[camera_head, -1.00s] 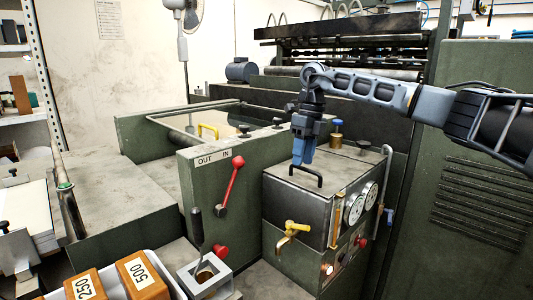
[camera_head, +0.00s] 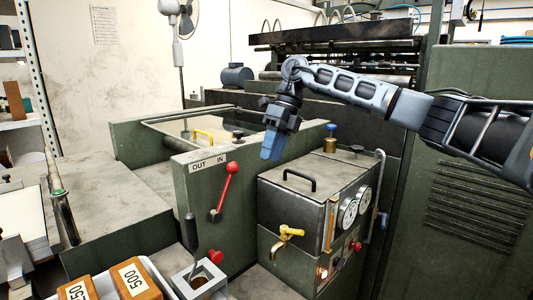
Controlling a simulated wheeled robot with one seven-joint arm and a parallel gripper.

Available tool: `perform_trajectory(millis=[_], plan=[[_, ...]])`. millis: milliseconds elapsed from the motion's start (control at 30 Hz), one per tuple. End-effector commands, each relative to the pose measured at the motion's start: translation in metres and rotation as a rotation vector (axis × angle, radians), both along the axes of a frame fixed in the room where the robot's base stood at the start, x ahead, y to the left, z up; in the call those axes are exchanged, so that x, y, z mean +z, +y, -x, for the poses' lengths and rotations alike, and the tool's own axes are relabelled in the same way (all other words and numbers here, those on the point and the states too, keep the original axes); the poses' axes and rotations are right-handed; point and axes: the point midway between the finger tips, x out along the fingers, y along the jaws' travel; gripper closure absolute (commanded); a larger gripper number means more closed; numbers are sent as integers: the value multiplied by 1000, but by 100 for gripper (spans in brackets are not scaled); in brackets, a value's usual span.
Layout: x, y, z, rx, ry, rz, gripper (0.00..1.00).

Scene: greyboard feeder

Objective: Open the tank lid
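The tank (camera_head: 282,238) is a dark green box with a grey metal lid (camera_head: 327,176) on top. The lid lies flat and closed over the tank, with a black bar handle (camera_head: 299,178) near its left side. My gripper (camera_head: 271,147) hangs fingers-down from the arm, above and to the left of the handle and apart from it. Its blue fingers look close together, and I cannot tell whether there is a gap between them. Nothing shows in its grip.
A red-knobbed lever (camera_head: 227,190) stands on the green panel left of the tank. A yellow tap (camera_head: 288,236) and gauges (camera_head: 347,213) are on the tank's sides. A brass valve with a blue knob (camera_head: 330,140) stands behind the lid. Numbered orange blocks (camera_head: 137,281) sit front left.

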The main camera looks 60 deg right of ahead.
Motion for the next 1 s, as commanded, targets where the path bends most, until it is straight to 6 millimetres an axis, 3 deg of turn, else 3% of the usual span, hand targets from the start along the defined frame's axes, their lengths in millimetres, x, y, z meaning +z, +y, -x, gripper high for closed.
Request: perform_trajectory(millis=[300,1000], plan=[[-5,19,-10,24,-30,-45,62],[-4,19,-10,24,-31,-45,62]])
